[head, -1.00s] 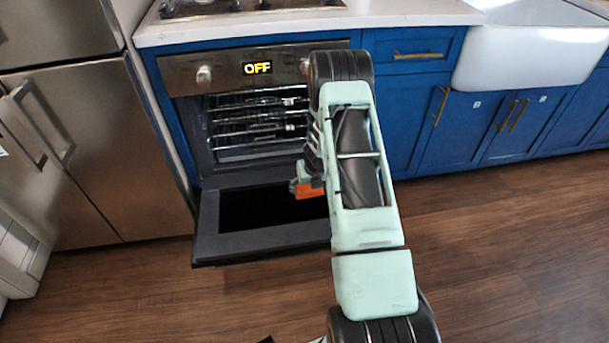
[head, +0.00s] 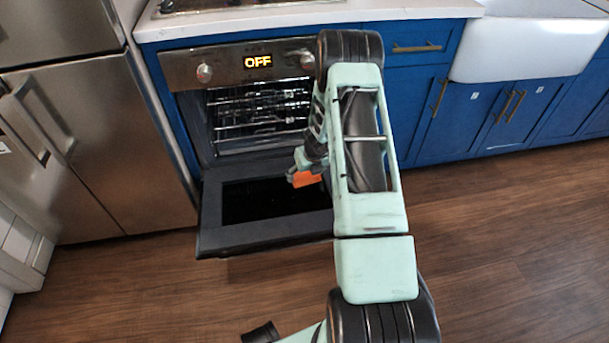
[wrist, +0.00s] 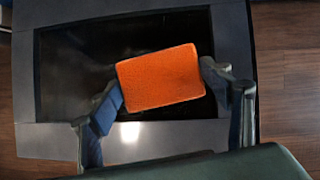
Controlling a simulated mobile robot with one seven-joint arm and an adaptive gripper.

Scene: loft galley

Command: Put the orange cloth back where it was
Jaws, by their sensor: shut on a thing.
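The orange cloth (wrist: 160,78) is a flat rectangle held between the two fingers of my gripper (wrist: 163,90) in the wrist view. The fingers press on its left and right edges. In the head view the cloth (head: 304,179) shows as a small orange patch by my gripper (head: 312,168), left of my arm. It is above the lowered oven door (head: 265,234); the height of the gap is hard to tell. My arm hides part of the gripper and the right side of the oven.
The oven (head: 228,72) stands open with wire racks (head: 260,112) inside and its display reads OFF. A steel fridge (head: 95,140) is at the left. Blue cabinets (head: 440,125) and a white sink (head: 530,50) are at the right. Wood floor (head: 500,230) in front is clear.

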